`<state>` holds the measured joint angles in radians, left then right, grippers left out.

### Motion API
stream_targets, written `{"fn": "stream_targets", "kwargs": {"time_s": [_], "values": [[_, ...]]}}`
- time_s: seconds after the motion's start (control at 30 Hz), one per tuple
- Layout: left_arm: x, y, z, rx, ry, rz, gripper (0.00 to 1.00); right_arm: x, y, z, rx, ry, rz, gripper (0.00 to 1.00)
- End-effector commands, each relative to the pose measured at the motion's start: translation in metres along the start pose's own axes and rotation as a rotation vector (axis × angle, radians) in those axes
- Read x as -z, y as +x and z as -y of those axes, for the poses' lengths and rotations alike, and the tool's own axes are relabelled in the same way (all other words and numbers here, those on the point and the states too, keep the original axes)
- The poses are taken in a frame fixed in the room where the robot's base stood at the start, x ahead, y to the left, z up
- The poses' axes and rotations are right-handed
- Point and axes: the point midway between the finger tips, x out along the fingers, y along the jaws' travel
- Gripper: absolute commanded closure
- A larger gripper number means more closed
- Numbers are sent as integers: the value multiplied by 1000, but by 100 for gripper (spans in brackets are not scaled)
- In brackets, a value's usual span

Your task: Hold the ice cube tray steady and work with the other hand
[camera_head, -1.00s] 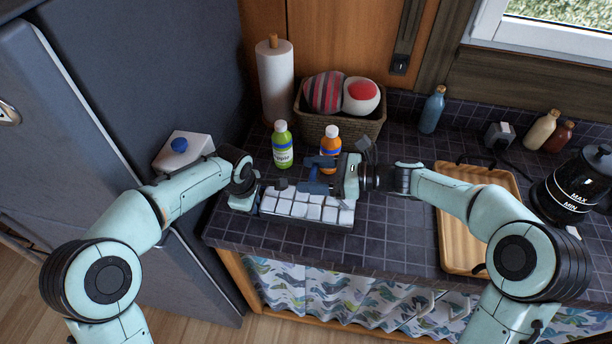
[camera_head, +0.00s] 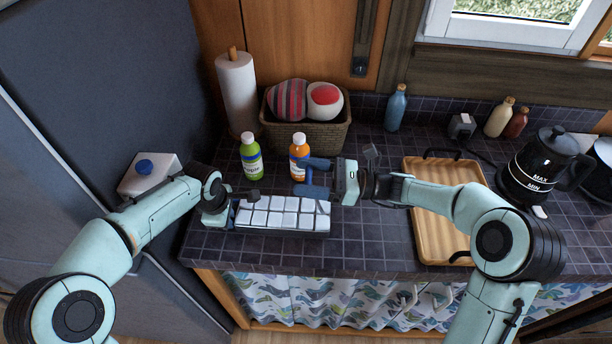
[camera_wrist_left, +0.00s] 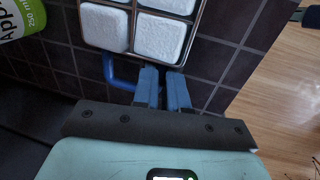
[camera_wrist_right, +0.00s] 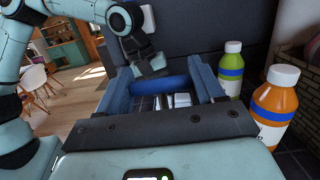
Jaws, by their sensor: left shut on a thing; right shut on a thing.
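The ice cube tray (camera_head: 283,234) lies on the tiled counter, its several cells filled with white cubes. My left gripper (camera_head: 228,213) is at the tray's left end. In the left wrist view its blue fingers (camera_wrist_left: 163,88) are close together beside the tray's metal rim (camera_wrist_left: 196,32), next to a blue loop (camera_wrist_left: 112,70); they seem closed on that end. My right gripper (camera_head: 314,177) is above and behind the tray's right part, in front of the orange bottle. In the right wrist view its fingers are wide apart with a blue bar (camera_wrist_right: 160,86) between them.
A green bottle (camera_head: 250,160) and an orange bottle (camera_head: 298,150) stand close behind the tray. A basket (camera_head: 300,133), paper towel roll (camera_head: 237,95) and white box with blue knob (camera_head: 146,182) stand around. A wooden tray (camera_head: 425,245) lies right; counter between is clear.

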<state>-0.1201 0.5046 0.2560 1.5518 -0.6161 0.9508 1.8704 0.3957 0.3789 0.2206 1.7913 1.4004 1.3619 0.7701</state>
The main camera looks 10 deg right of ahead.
Motion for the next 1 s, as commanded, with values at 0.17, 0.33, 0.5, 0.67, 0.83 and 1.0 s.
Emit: {"fn": "stream_targets", "kwargs": {"time_s": [0.17,0.33,0.5,0.67,0.83,1.0], "values": [[6,0,0,-1,-10,-8,100,1,-3,2,9,-2,-7,87],[6,0,0,0,-9,-9,100,1,-3,2,8,-2,-7,11],[4,0,0,1,-5,-7,100,1,-2,1,6,-2,-5,11],[3,0,0,2,-3,-5,100,1,-5,2,6,-2,-4,11],[2,1,1,2,-1,-4,100,1,-29,2,10,-2,-7,11],[1,0,0,2,0,-3,100,0,-67,2,11,-2,-7,11]]}}
